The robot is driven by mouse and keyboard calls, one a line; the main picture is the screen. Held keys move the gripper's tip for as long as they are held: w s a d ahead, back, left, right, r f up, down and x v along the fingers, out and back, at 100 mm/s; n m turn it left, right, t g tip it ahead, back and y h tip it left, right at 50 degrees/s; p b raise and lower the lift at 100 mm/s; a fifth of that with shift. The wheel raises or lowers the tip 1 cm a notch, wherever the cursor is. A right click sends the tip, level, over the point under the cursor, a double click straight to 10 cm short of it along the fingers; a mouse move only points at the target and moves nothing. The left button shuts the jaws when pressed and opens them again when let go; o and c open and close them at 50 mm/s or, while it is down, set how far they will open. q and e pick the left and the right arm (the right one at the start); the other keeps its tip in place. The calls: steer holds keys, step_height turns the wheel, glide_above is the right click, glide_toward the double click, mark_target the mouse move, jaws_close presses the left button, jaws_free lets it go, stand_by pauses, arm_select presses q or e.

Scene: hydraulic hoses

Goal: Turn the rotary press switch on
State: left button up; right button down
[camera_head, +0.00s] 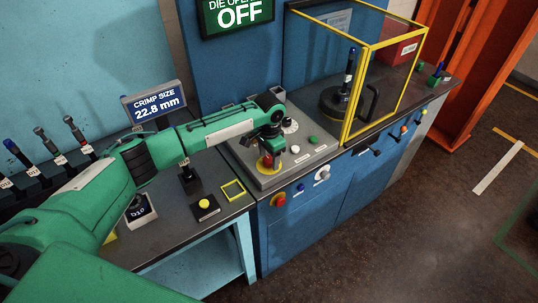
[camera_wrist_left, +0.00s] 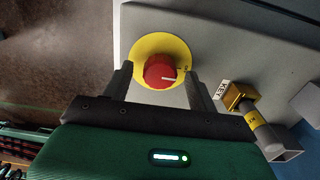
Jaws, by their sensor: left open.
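The rotary switch is a red round knob (camera_wrist_left: 160,72) with a white pointer mark, set on a yellow disc (camera_wrist_left: 152,42) on a grey panel. In the wrist view the mark points to the right, toward small dark lettering on the disc. My left gripper (camera_wrist_left: 159,73) is open, with one finger on each side of the knob; whether they touch it I cannot tell. In the head view my left gripper (camera_head: 266,148) is directly over the knob and yellow disc (camera_head: 262,167), pointing down and partly hiding them.
A screen (camera_head: 238,14) reads "DIE OPEN OFF". A brass-coloured part with a yellow band (camera_wrist_left: 257,120) lies beside one finger. The panel (camera_head: 285,172) also has a white dial (camera_head: 289,126) and green button (camera_head: 313,139). A yellow-framed guard (camera_head: 372,75) stands right.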

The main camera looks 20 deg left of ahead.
arm_select(q)
steer(key=c, duration=1)
